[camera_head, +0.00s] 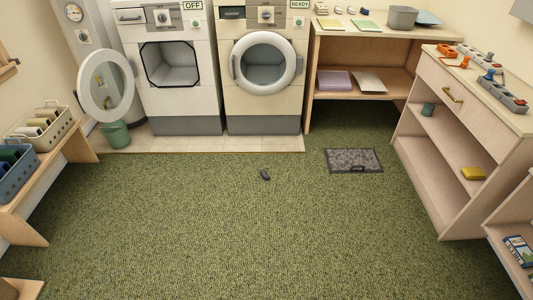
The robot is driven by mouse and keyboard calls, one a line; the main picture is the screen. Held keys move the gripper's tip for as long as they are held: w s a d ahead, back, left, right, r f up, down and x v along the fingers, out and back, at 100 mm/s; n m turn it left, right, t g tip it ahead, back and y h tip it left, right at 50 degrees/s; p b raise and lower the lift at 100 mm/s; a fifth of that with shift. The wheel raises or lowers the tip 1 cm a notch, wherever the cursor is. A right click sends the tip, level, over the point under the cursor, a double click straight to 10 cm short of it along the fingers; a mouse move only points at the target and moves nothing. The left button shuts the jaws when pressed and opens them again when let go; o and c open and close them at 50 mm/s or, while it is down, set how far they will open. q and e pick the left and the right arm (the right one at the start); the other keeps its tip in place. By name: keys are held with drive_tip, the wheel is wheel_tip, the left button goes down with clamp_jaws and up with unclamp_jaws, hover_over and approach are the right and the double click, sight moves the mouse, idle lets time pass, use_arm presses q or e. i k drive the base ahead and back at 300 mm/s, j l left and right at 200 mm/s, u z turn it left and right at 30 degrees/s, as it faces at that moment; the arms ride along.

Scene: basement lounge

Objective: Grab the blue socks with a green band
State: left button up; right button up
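No blue socks with a green band can be clearly made out. A blue-grey basket (17,184) on the low wooden bench at the left edge holds dark blue and green rolled items (12,155), partly cut off by the picture edge; they are too small to tell whether they are socks. A cream basket (62,128) behind it holds beige, brown and dark green rolls (42,120). A small dark grey object (265,175) lies alone on the green carpet. Neither of my grippers is in view.
A washer marked OFF (180,115) has its round door (106,86) swung open to the left. A washer marked READY (262,112) stands beside it. A grey floor mat (353,160) and shelves (465,140) are at right. The middle carpet is mostly free.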

sight(265, 177)
drive_tip(key=i+j, duration=0.15)
drive_tip(key=i, duration=0.65)
drive_tip(key=i+j, duration=0.15)
drive_tip(key=i, duration=0.6)
